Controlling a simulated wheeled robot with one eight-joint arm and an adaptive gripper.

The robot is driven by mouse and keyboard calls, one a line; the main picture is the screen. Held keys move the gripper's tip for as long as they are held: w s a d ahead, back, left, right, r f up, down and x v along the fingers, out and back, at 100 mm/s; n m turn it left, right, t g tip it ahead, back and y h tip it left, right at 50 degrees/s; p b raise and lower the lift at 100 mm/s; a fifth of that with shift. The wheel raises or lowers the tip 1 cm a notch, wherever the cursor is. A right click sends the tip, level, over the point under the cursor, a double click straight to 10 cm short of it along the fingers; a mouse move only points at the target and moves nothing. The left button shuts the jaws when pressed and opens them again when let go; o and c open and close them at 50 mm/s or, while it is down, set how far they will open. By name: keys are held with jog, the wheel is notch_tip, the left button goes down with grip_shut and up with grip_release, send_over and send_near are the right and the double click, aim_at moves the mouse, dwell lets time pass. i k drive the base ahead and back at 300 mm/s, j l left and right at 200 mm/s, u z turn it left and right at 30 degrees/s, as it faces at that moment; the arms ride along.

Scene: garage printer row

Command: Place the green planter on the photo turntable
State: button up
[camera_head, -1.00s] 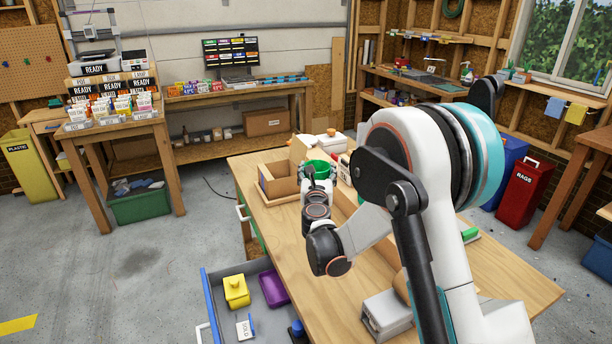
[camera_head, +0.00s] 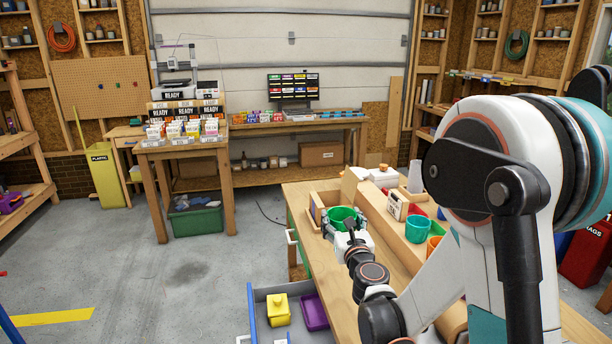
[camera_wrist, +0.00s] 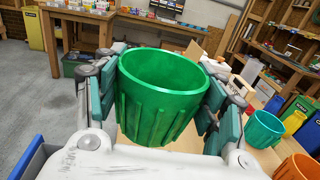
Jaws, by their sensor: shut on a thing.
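The green planter (camera_wrist: 160,97) is a ribbed, open-topped pot, upright between the two pads of my gripper (camera_wrist: 163,110) in the wrist view. My gripper is shut on it. In the head view the green planter (camera_head: 341,215) shows in my gripper (camera_head: 346,232) over the left part of the wooden workbench (camera_head: 300,193). Whether its base touches anything is hidden. I cannot pick out the photo turntable in these frames.
A teal pot (camera_head: 418,229) and an orange pot (camera_head: 434,246) stand right of my gripper. A wooden box (camera_head: 316,208) sits beside the planter. Floor at left is clear.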

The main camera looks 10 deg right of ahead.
aim_at(358, 171)
jog(key=j+u, duration=0.15)
jog(key=u, duration=0.25)
jog(key=j+u, duration=0.15)
jog(key=u, duration=0.25)
jog(key=j+u, duration=0.2)
jog(key=u, duration=0.15)
jog(key=j+u, duration=0.15)
jog(key=u, duration=0.25)
jog(key=i+j+z, duration=0.45)
jog(key=i+j, duration=0.7)
jog(key=i+l+z, duration=0.1)
jog(key=i+z, duration=0.4)
jog(key=i+j+z, duration=0.2)
jog(key=i+z, duration=0.3)
jog(key=i+j+z, duration=0.45)
jog(key=i, duration=0.15)
jog(key=i+z, duration=0.25)
jog(key=z, duration=0.25)
jog(key=i+j+z, duration=0.1)
jog(key=i+z, duration=0.15)
jog(key=z, duration=0.25)
jog(key=i+j+z, duration=0.2)
jog(key=z, duration=0.25)
jog(key=i+j+z, duration=0.2)
jog(key=z, duration=0.3)
jog(key=i+j+z, duration=0.3)
jog(key=j+z, duration=0.35)
jog(key=i+j+z, duration=0.15)
jog(key=j+z, duration=0.15)
jog(key=j, duration=0.1)
